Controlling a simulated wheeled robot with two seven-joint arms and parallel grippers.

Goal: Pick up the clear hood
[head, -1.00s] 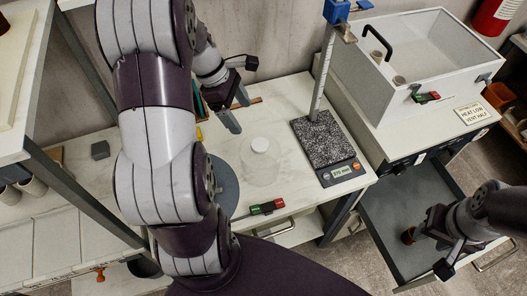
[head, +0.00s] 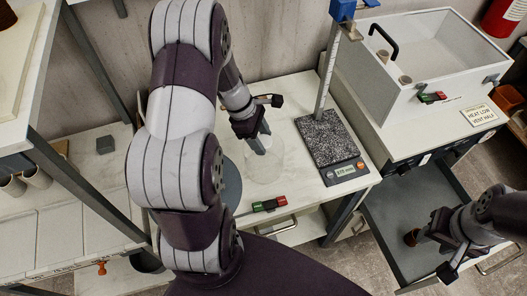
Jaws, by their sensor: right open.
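The clear hood (head: 264,171) is a faint, round, see-through shape on the white table, left of the dark speckled slab. My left gripper (head: 262,146) comes down over its top, with the fingertips at the white knob, which they now hide. I cannot tell whether the fingers are closed on the knob. My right gripper (head: 428,257) is open over the grey drawer at the lower right, away from the hood.
A speckled slab (head: 325,138) with a display and an upright post stands right of the hood. A grey disc (head: 231,183) lies to its left, partly behind my arm. A white clear-topped box (head: 425,60) stands back right.

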